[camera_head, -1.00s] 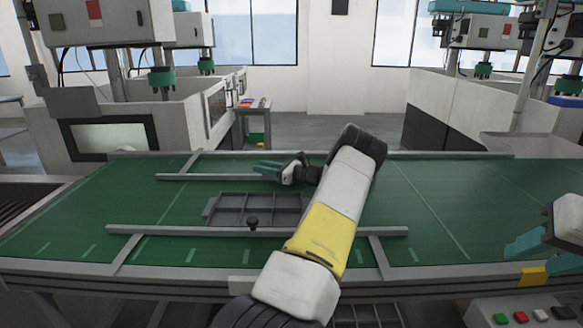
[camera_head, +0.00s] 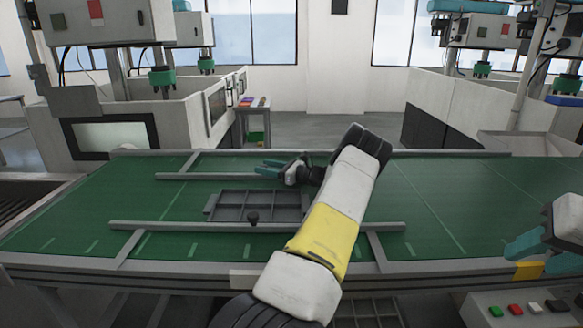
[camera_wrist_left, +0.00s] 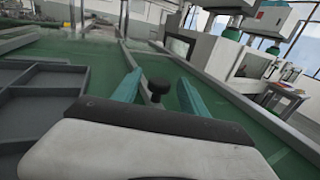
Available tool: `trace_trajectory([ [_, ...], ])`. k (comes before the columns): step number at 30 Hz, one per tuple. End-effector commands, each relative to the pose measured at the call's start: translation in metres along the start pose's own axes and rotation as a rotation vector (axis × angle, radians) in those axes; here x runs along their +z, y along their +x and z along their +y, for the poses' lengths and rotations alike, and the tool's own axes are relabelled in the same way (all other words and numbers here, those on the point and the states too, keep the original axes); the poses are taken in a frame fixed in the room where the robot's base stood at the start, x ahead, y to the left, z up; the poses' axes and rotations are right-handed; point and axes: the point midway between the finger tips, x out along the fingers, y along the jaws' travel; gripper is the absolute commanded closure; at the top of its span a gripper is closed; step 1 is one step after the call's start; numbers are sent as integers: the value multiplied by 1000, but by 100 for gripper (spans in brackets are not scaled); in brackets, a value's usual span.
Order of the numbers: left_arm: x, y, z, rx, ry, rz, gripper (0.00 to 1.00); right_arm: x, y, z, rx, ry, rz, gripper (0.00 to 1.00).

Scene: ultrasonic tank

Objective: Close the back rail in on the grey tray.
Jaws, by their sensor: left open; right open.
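The grey tray (camera_head: 231,208), with several compartments, lies on the green belt. The back rail (camera_head: 200,176) runs behind it, with a strip of green belt between them. My left gripper (camera_head: 262,167) is open over the back rail, pointing left. In the left wrist view, a black knob (camera_wrist_left: 157,88) stands between its open fingers, and the tray (camera_wrist_left: 45,100) is at left. Whether the fingers touch the knob is unclear. My right gripper (camera_head: 522,250) is open at the right edge, away from the tray.
My left arm crosses in front of the right part of the rails and hides it. A cross bar (camera_head: 130,246) lies under the rails at left. The belt's far edge (camera_head: 440,153) is behind. The belt at right is clear. Buttons (camera_head: 515,310) sit at bottom right.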

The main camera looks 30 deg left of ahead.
Motion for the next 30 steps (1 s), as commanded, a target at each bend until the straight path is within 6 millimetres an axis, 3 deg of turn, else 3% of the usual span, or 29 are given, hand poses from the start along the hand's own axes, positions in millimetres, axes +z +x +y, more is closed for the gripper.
trace_trajectory([
  [6,0,-40,-1,-4,-1,1,49,0,0,0,0,0,0,55],
  [12,0,-62,0,-2,-1,1,49,0,0,0,0,0,0,55],
  [25,1,-66,2,3,-8,11,49,0,0,0,0,0,0,55],
  [30,12,-62,22,60,-95,124,49,0,0,0,0,0,0,55],
])
